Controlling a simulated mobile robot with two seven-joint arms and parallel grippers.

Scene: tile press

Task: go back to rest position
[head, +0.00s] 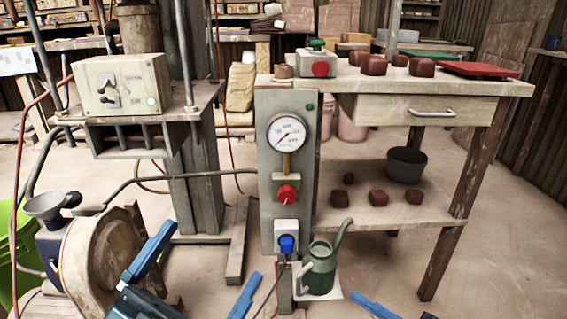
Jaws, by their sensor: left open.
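My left gripper (215,250) is at the lower left of the head view, its two blue fingers spread wide apart. It is open, with nothing held between the fingers. It is in front of the round wooden-sided wheel and the grey control post. Only a blue part of my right gripper (373,306) shows at the bottom edge, right of the green watering can. The rest of it is cut off, so its opening cannot be seen.
A control post (267,210) with a gauge and red knob stands ahead. A green watering can (320,270) is at its foot. A press (122,84) and round wheel (92,258) are left. A workbench (400,86) with reddish lumps is right. Floor at lower right is clear.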

